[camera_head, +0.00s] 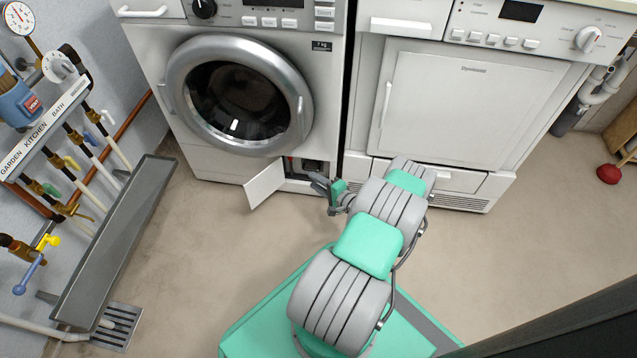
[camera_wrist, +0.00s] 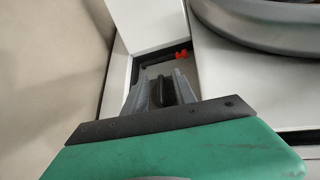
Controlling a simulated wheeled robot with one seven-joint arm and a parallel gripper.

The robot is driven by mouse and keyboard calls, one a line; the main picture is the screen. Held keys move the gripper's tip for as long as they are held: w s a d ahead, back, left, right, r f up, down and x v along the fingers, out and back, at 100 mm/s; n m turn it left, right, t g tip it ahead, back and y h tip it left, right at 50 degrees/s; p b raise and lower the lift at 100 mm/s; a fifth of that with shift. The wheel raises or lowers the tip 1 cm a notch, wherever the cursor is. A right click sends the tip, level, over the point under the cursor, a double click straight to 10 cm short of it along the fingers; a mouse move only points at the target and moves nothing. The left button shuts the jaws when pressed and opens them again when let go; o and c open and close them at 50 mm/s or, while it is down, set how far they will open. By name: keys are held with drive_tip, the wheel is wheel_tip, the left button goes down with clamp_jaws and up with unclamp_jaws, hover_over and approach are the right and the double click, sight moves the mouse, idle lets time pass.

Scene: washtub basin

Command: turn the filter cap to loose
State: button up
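The filter cap (camera_wrist: 164,91) is a dark, ridged knob inside the open filter recess (camera_head: 312,168) at the washing machine's lower right. In the head view my gripper hides most of it. My gripper (camera_head: 318,181) is just in front of the recess, fingers pointing into it. In the wrist view the two grey fingers of my gripper (camera_wrist: 162,88) stand apart, one on each side of the cap. I cannot tell whether they touch it.
The white filter flap (camera_head: 265,185) hangs open left of the recess. A small red part (camera_wrist: 181,55) sits inside the recess. The washer's round door (camera_head: 240,97) is above, shut. A dryer (camera_head: 455,105) stands to the right. Floor in front is clear.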

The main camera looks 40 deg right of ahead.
drive_tip(key=s+d+f+m+h, duration=0.2)
drive_tip(key=s+d, duration=0.1)
drive_tip(key=w+b, duration=0.3)
drive_tip(key=w, duration=0.4)
drive_tip(key=shift+w+d+f+t, duration=0.3)
drive_tip(key=shift+w+f+t, duration=0.1)
clamp_jaws()
